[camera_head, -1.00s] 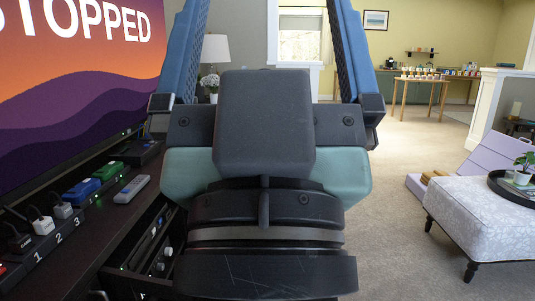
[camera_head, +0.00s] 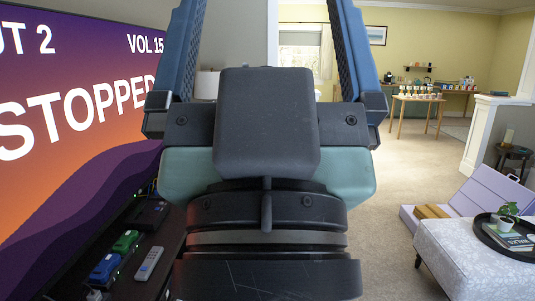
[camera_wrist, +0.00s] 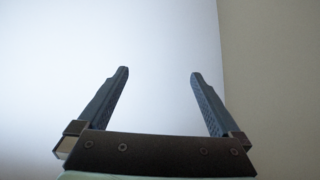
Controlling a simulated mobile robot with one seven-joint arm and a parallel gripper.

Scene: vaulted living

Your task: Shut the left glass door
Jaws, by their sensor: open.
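No glass door can be made out in either view. My gripper (camera_head: 268,20) is open, its two blue fingers spread wide and pointing away at the top of the head view. In the wrist view my gripper (camera_wrist: 160,75) also shows open, with nothing between the fingers. Behind it there is only a pale plain surface and a darker beige strip. The gripper and wrist hide the middle of the head view, including much of the area beside the TV stand.
A large TV (camera_head: 70,120) stands on a dark stand (camera_head: 155,215) at left, with a remote (camera_head: 149,263) and small blue and green items on it. An ottoman (camera_head: 470,260) with a tray and lilac foam blocks (camera_head: 480,195) are at right. Carpet (camera_head: 395,210) between is clear.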

